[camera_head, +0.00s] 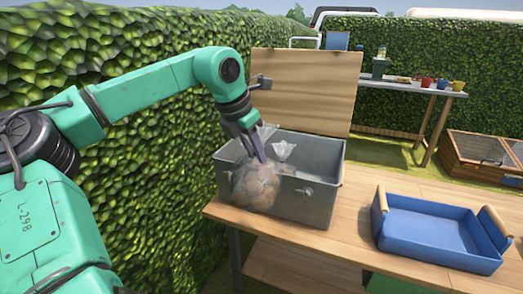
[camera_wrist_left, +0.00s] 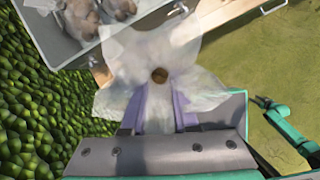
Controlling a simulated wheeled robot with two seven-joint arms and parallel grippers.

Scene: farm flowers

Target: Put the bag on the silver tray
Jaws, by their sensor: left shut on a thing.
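My left gripper (camera_head: 257,152) is shut on a clear plastic bag (camera_head: 256,188) of round brown things. The bag hangs in front of the near left wall of a grey metal bin (camera_head: 312,207), overlapping it in the head view; I cannot tell whether they touch. In the left wrist view the left fingers (camera_wrist_left: 159,108) pinch the bag's crumpled top (camera_wrist_left: 150,55). Other clear bags with brown contents (camera_wrist_left: 88,12) lie inside the bin. No separate silver tray shows. My right gripper (camera_wrist_left: 264,103) is small at the right of the wrist view; its jaws are unclear.
The bin stands on a wooden table (camera_head: 350,237). An empty blue tray (camera_head: 435,235) with wooden handles stands right of it. An upright wooden board (camera_head: 305,85) rises behind the bin. A hedge (camera_head: 140,190) closes off the left side. A bench with pots (camera_head: 427,82) stands farther back.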

